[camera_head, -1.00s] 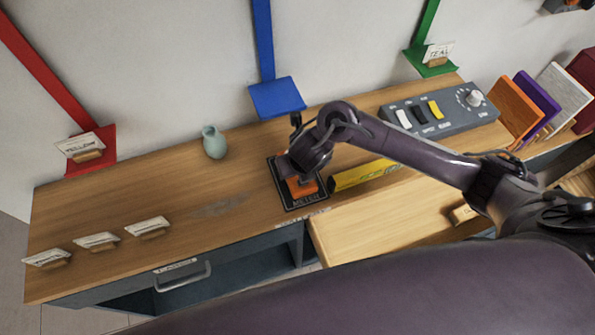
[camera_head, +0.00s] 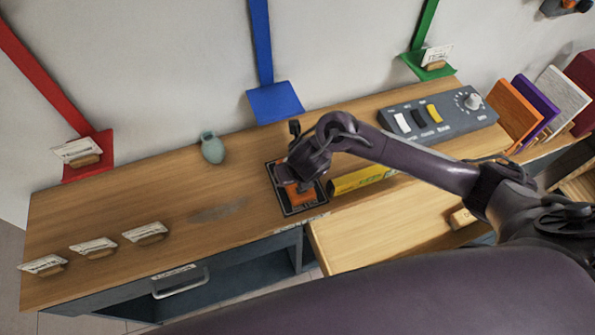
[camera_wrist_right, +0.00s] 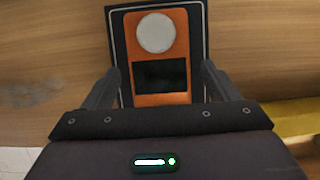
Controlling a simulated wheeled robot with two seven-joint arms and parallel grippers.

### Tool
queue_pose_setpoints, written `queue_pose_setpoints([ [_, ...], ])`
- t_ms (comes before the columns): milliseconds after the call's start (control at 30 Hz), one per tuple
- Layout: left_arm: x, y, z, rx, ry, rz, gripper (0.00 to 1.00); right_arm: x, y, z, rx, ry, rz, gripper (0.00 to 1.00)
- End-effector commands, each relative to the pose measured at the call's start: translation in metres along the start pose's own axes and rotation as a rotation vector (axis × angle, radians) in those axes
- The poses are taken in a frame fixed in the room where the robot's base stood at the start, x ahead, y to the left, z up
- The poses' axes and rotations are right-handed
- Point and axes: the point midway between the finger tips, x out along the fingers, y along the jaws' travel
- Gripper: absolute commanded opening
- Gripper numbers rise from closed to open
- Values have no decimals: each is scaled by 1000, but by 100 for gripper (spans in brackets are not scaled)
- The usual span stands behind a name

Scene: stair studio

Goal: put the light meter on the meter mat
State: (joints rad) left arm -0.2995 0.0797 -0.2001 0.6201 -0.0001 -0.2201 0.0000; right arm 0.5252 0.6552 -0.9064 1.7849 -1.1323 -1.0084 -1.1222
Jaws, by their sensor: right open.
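The orange light meter (camera_wrist_right: 160,75), with a white disc and a dark screen, lies on the black meter mat (camera_wrist_right: 119,40) in the right wrist view. In the head view the meter (camera_head: 299,194) shows partly under my right gripper, and the mat (camera_head: 286,209) lies near the front edge of the bench. My right gripper (camera_wrist_right: 158,78) is open, with one finger on each side of the meter's lower part and a gap visible on both sides. In the head view the right gripper (camera_head: 293,182) hides part of the meter. My left gripper does not show.
A yellow box (camera_head: 360,179) lies just right of the mat. A grey switch panel (camera_head: 438,119) stands farther right. A teal vase (camera_head: 212,148) is at the back, and several card holders (camera_head: 95,248) stand at left. The bench left of the mat is mostly clear.

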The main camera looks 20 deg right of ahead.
Motion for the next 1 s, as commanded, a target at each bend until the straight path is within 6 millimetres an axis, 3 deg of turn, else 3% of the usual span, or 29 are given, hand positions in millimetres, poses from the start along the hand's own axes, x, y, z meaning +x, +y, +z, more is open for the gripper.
queue_pose_setpoints([
  [167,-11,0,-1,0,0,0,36,-23,1,3,-2,-2,3,81],
  [533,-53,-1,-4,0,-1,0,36,-105,0,5,-3,-4,-1,81],
  [733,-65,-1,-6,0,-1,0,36,-121,0,3,-1,-2,0,81],
  [1000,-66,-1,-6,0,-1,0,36,-122,0,1,0,0,0,81],
])
